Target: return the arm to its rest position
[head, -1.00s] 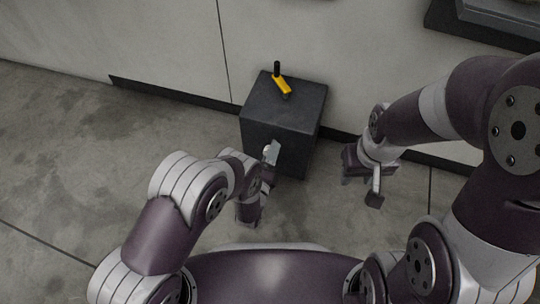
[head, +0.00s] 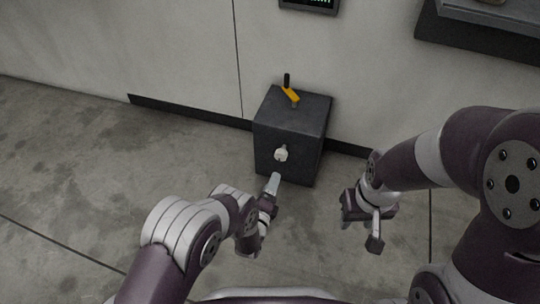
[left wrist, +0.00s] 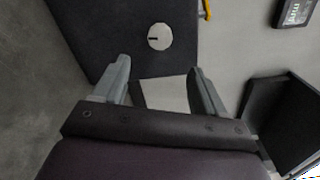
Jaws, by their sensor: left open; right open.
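My left gripper (head: 262,216) is low in front of the dark box, open and empty, apart from the box. In the left wrist view its two fingers (left wrist: 158,88) stand apart with nothing between them. My right gripper (head: 361,222) hangs to the right of the box, open and empty. The dark box (head: 305,150) stands on the floor against the wall. It has a yellow lever with a black handle (head: 291,95) on top and a round white knob (head: 281,153) on its front. The knob also shows in the left wrist view (left wrist: 160,37).
A grey wall (head: 180,50) with a dark base strip runs behind the box. A small dark screen (head: 310,4) is on the wall above. A dark shelf (head: 490,25) juts out at upper right. The concrete floor (head: 90,165) at left is clear.

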